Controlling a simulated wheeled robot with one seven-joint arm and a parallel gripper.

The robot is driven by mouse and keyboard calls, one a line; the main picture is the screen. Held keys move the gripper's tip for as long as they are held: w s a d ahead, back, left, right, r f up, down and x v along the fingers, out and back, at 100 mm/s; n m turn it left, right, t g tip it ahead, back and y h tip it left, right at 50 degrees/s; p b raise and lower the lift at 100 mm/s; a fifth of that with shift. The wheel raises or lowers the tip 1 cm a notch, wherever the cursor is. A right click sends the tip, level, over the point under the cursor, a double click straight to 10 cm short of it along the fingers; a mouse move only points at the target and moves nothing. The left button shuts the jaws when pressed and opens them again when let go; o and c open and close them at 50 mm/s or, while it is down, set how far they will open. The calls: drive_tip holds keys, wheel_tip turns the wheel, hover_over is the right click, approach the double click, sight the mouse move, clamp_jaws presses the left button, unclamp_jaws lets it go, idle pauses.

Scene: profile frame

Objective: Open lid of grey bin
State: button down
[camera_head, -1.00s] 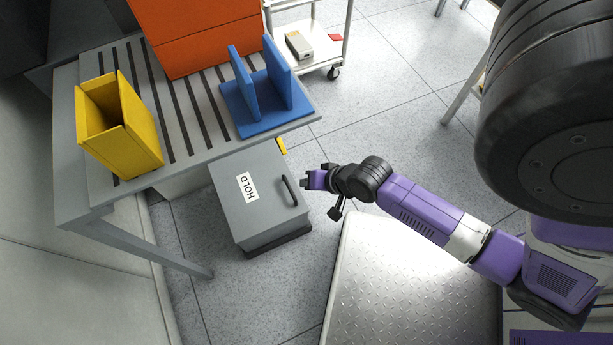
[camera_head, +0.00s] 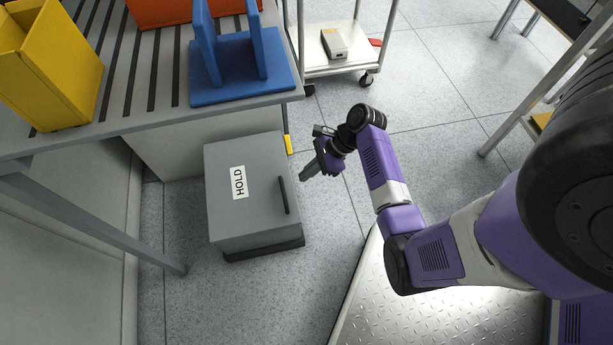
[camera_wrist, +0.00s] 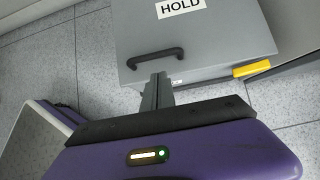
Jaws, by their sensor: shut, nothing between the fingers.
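The grey bin (camera_head: 245,200) stands on the floor beside the slatted table, with its lid closed. The lid (camera_head: 257,172) carries a white HOLD label (camera_head: 239,181) and a black bar handle (camera_head: 283,195) near its right edge. In the wrist view the handle (camera_wrist: 155,57) lies just beyond my fingertips. My gripper (camera_head: 306,174) is shut and empty, to the right of the bin and apart from the handle in the head view. Its fingers (camera_wrist: 157,86) are together in the wrist view; the small gap to the handle is hard to judge.
The slatted table (camera_head: 130,118) holds a yellow bin (camera_head: 55,75) and a blue stand (camera_head: 238,72), and its edge is near the bin's far side. A white cart (camera_head: 310,66) stands behind. A yellow piece (camera_head: 288,145) is beside the bin.

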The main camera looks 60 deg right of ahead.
sight(292, 192)
drive_tip(key=b+x, duration=0.3)
drive_tip(key=x, duration=0.5)
drive_tip(key=shift+r, duration=0.15)
